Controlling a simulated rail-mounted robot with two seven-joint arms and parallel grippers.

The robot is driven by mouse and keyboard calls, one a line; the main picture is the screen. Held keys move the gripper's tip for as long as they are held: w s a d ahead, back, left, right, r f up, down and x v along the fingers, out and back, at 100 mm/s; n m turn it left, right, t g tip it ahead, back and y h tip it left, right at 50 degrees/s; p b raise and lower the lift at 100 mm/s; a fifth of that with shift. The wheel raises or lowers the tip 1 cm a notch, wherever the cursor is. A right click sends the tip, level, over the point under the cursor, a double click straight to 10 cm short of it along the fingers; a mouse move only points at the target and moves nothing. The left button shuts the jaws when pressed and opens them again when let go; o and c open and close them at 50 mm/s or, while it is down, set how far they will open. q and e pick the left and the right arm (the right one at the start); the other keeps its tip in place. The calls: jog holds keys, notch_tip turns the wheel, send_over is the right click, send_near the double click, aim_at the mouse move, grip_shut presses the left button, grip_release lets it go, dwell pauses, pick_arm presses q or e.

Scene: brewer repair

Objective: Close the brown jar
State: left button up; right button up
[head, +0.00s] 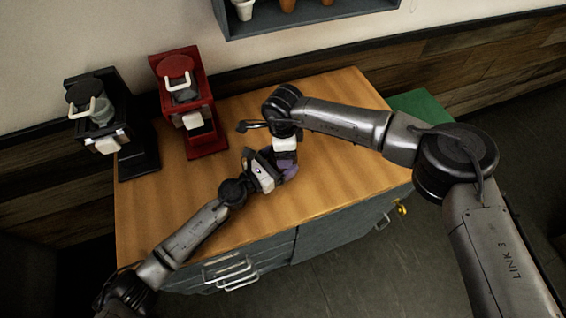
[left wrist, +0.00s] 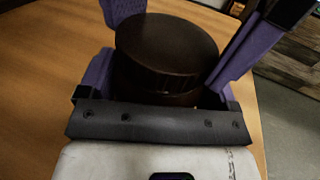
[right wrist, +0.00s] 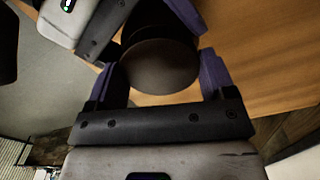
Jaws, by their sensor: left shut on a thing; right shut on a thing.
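The brown jar (left wrist: 158,88) stands between the purple fingers of my left gripper (head: 276,172), which is shut on its body. A round dark brown lid (left wrist: 165,42) is on top of the jar; I cannot tell whether it is fully seated. My right gripper (head: 287,160) comes from above and is shut on the lid, with one finger on each side. The lid's flat top also shows in the right wrist view (right wrist: 160,66). In the head view the grippers hide the jar and lid almost completely.
The wooden table (head: 330,190) is clear around the grippers. A red brewer (head: 187,100) and a black brewer (head: 112,120) stand at its back left. A grey shelf (head: 300,18) with cups hangs on the wall. A green surface (head: 420,105) lies beyond the table's right edge.

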jog(key=shift+m, duration=0.5)
jog(key=o, duration=1)
jog(key=shift+r, duration=2.25)
jog(key=shift+c, duration=0.3)
